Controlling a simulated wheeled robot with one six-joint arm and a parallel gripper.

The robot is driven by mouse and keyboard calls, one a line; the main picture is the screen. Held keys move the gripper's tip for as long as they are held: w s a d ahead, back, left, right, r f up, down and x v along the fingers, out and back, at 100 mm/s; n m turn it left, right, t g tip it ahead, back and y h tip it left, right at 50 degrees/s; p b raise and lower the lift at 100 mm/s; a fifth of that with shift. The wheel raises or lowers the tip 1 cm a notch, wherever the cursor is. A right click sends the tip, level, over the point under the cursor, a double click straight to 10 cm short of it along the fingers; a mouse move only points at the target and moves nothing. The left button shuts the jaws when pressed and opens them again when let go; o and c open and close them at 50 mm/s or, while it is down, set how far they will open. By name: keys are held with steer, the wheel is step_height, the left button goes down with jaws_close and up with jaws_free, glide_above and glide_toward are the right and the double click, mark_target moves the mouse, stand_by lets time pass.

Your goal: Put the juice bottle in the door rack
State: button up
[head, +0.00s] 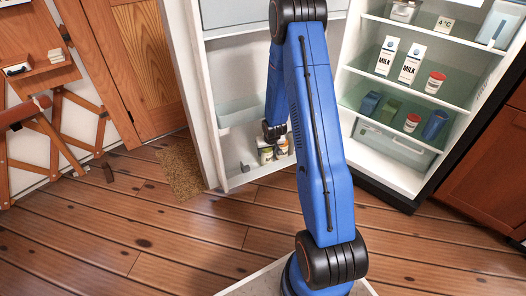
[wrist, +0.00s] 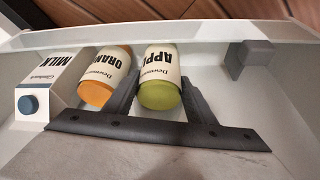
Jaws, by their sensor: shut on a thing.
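The juice bottle (wrist: 160,70), with a green cap and a white label reading "APP", stands between the two fingers of my gripper (wrist: 160,92). My gripper is shut on it. The bottle is inside the white door rack (wrist: 290,80), close to its front wall; whether its base touches the rack floor is hidden. In the head view, the open fridge door carries this low rack (head: 235,180), and my gripper reaches down into it, partly hidden behind my arm.
An orange-capped bottle (wrist: 105,75) stands close left of the held bottle, and a milk carton (wrist: 48,85) is farther left. A grey block (wrist: 250,60) sits to the right, with free room between. Milk cartons (head: 409,65) and jars stand on the fridge shelves.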

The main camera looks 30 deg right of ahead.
steer(key=shift+w+f, duration=0.2)
steer(key=shift+w, duration=0.05)
steer(key=o, duration=1.6)
steer(key=shift+c, duration=0.2)
steer(key=v, duration=1.2)
steer(key=shift+s, duration=0.15)
